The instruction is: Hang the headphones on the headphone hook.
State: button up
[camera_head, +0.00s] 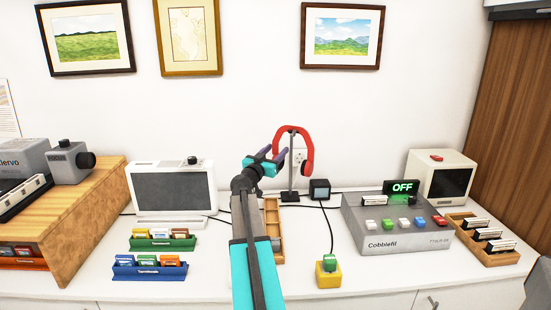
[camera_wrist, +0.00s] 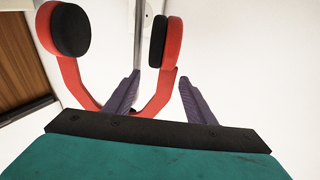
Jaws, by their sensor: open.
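The red headphones (camera_head: 308,152) are at the top of a thin grey stand, the headphone hook (camera_head: 291,181), with the band uppermost and an ear cup hanging on the right. In the wrist view the headphones (camera_wrist: 71,80) appear inverted, with two black-padded cups at the top and the band curving below. The stand's pole (camera_wrist: 138,30) shows between the cups. My gripper (camera_head: 275,154) is open beside the band. Its purple fingers (camera_wrist: 160,78) are spread, with part of the band between or behind them. The contact between band and hook is not clear.
A small black box (camera_head: 319,190) stands right of the hook, and a wooden tray (camera_head: 272,215) lies in front. A grey Cobblefil console (camera_head: 395,235) is to the right, a white-framed screen (camera_head: 173,190) to the left. Framed prints (camera_head: 342,38) hang on the wall above.

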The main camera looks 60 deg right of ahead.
jog(key=s+a+r+b, duration=0.2)
jog(key=s+a, duration=0.7)
jog(key=a, duration=0.4)
jog(key=shift+s, duration=0.2)
dwell(0.4)
dwell(0.6)
